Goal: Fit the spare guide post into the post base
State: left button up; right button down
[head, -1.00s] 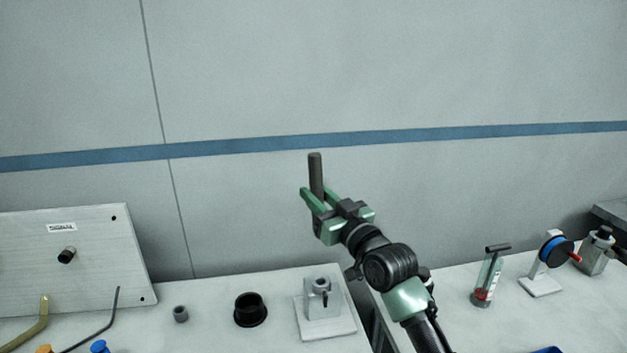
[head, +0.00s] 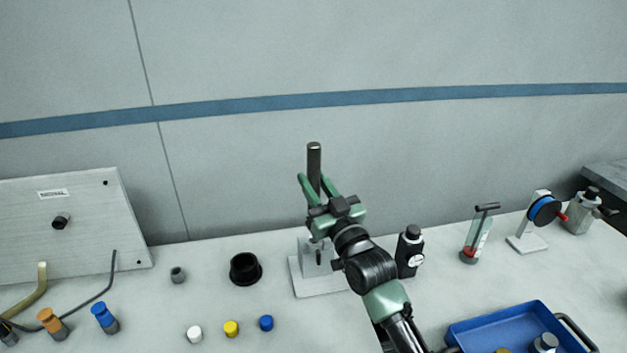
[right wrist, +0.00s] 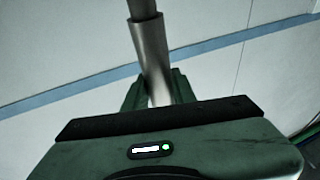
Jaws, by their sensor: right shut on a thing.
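The spare guide post (head: 314,158) is a dark grey rod, standing roughly upright in my right gripper (head: 316,188). The green fingers are shut on it, and its top sticks up above them. In the right wrist view the post (right wrist: 151,52) runs up from between the fingers (right wrist: 158,92), with a darker upper part. The post base (head: 303,280) is a pale block on a flat plate on the bench, directly below the gripper in the head view. My gripper and wrist hide its top and the post's lower end, so I cannot tell whether they touch. My left gripper is not in view.
A black cup (head: 245,270) and a small grey cap (head: 178,275) stand left of the base. A black bottle (head: 409,252) stands close to the right of my wrist. A blue tray (head: 490,325) lies at front right. Small coloured caps lie in front.

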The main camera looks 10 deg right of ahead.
jog(key=shift+f+b, duration=1.75)
jog(key=shift+f, duration=1)
jog(key=shift+p, duration=0.55)
jog(key=shift+f+b, duration=1.1)
jog(key=shift+f, duration=0.75)
jog(key=c, duration=1.1)
grip_release()
jog(key=shift+o, duration=0.2)
jog(key=shift+s, duration=0.1)
